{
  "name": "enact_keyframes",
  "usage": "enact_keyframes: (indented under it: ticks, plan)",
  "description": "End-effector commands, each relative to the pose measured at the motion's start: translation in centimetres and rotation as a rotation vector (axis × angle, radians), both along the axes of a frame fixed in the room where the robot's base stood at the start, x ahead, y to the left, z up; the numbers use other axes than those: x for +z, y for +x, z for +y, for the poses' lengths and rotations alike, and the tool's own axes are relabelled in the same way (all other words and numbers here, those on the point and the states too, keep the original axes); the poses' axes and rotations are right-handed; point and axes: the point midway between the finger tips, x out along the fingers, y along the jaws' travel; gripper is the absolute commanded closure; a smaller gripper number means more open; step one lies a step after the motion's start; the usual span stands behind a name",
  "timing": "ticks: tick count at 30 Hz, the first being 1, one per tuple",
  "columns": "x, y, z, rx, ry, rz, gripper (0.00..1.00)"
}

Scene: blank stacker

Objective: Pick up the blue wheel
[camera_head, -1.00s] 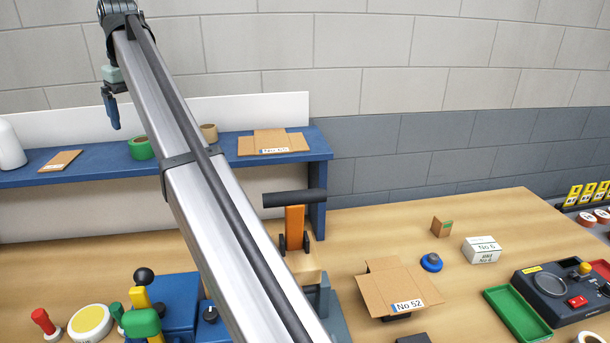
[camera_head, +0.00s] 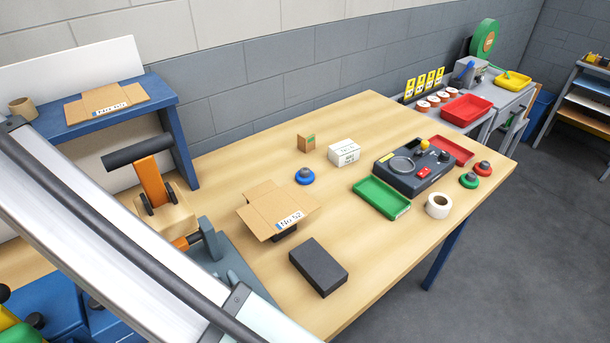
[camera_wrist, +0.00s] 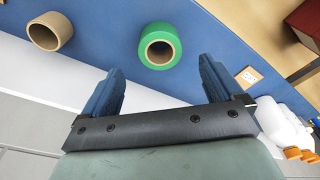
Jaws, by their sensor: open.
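The blue wheel (camera_head: 304,176), a small blue disc with a dark grey top, sits on the wooden table in the head view. My gripper is outside the head view.

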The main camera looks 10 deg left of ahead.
Motion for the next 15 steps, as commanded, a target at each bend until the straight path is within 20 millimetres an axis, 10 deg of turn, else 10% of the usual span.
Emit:
enact_keyframes:
  ticks: [15]
  plan:
    - [-0.15,0.71,-0.58,0.001,0.004,0.000,0.09]
